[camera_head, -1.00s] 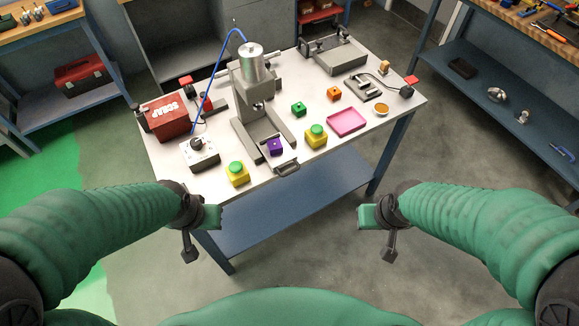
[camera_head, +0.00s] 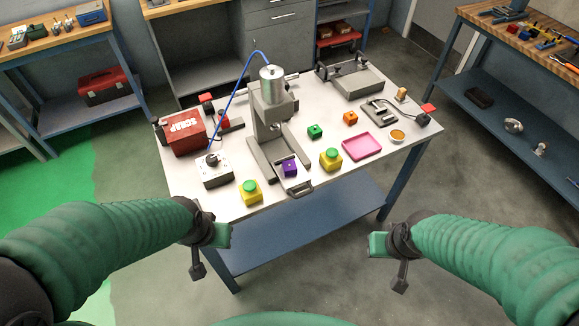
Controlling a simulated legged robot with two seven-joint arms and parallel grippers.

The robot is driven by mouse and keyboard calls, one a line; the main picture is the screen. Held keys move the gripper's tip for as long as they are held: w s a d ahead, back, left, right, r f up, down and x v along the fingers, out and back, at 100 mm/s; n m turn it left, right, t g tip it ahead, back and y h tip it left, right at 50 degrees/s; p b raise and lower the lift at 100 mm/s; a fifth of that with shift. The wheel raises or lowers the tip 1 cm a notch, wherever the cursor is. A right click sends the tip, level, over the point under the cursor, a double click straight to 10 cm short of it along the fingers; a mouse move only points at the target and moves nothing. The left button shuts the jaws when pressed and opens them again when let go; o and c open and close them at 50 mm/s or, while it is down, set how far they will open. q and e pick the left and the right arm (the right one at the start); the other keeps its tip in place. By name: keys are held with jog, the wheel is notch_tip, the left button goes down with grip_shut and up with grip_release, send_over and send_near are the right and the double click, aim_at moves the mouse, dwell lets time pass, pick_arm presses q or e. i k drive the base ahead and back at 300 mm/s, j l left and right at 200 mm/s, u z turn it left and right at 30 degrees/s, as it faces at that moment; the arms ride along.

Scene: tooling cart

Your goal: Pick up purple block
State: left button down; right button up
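My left gripper (camera_head: 219,236) is in front of the table at lower left, apart from the block. My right gripper (camera_head: 378,245) is in front of the table at lower right, also apart from everything. Nothing shows in either gripper, but their fingers are too unclear to tell open from shut.
Yellow boxes with green buttons stand left (camera_head: 251,192) and right (camera_head: 331,158) of the block. A green block (camera_head: 314,131), an orange block (camera_head: 350,117) and a pink tray (camera_head: 362,147) lie behind and right. A red scrap bin (camera_head: 182,135) and a control box (camera_head: 214,172) stand left.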

aim_at(292, 169)
jog(key=i+l, duration=0.4)
jog(key=i+l+u, duration=0.15)
jog(key=u, duration=0.25)
jog(key=i+l+u, duration=0.1)
jog(key=u, duration=0.25)
jog(key=l+u, duration=0.4)
jog(key=i+l+u, duration=0.15)
jog(key=u, duration=0.75)
